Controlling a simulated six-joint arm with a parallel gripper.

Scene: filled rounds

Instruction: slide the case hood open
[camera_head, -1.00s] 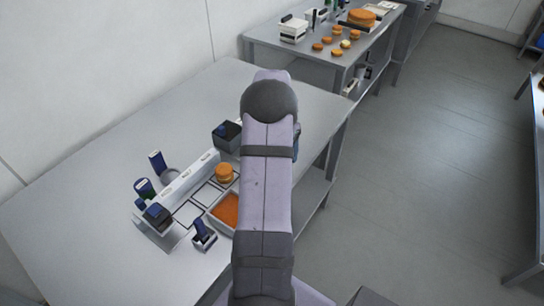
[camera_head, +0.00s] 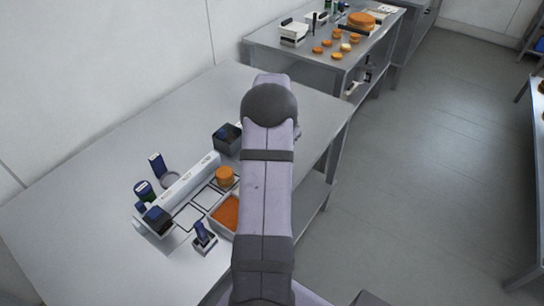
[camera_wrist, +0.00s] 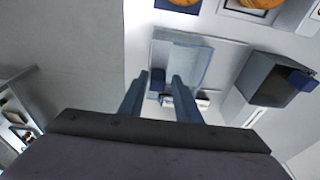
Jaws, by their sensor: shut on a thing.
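The case hood (camera_wrist: 196,66) shows in the wrist view as a clear, pale blue see-through cover at the upper middle, ahead of my fingers. My gripper (camera_wrist: 158,82) points at its near part, with its two blue-grey fingers a little apart. The exact contact is hard to make out. In the head view my own arm hides the hood and the gripper.
A dark open box (camera_wrist: 275,82) stands right of the hood, also in the head view (camera_head: 227,138). A white rail (camera_head: 190,184), an orange round (camera_head: 224,175) and an orange-filled tray (camera_head: 226,213) lie left of my arm. The table's left front is clear.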

